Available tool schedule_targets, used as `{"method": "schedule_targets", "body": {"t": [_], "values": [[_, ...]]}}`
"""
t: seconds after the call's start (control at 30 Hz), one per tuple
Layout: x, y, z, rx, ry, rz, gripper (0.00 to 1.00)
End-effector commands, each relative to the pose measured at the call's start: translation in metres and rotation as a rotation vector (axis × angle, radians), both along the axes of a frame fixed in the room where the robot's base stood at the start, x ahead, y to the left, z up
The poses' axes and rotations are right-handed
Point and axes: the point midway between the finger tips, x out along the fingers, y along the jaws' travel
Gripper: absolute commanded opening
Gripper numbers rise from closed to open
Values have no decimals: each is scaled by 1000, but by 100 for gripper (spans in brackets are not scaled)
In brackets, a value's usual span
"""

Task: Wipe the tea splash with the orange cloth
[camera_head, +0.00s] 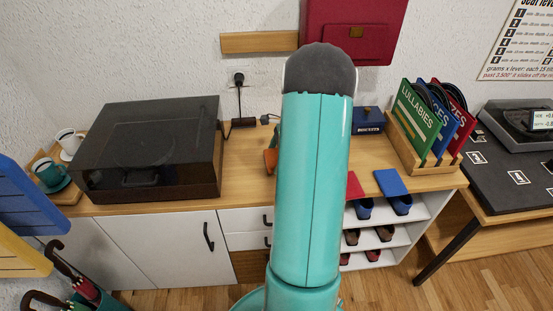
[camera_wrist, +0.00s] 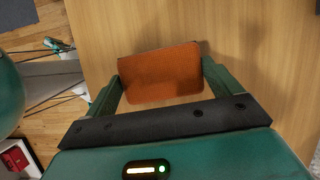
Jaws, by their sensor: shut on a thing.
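The orange cloth (camera_wrist: 160,73) is a flat, folded-looking piece between the two green fingers of my gripper (camera_wrist: 161,84) in the wrist view. My gripper is shut on it, with a finger at each side. The cloth lies over the wooden top (camera_wrist: 238,30); I cannot tell whether it touches the wood. In the head view a small orange part of the cloth (camera_head: 270,160) shows just left of my teal arm, which hides the rest. No tea splash can be made out in either view.
A dark-lidded record player (camera_head: 150,150) stands on the cabinet top (camera_head: 245,180) at left, by two cups (camera_head: 52,173) on a tray. At right are a blue box (camera_head: 367,121) and a rack of records (camera_head: 425,165). Bare wood shows between the player and my arm.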

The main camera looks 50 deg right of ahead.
Motion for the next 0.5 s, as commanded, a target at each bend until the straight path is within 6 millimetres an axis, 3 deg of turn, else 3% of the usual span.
{"method": "schedule_targets", "body": {"t": [0.5], "values": [[-1, 5, 42, 1, 1, 9, 69]]}}
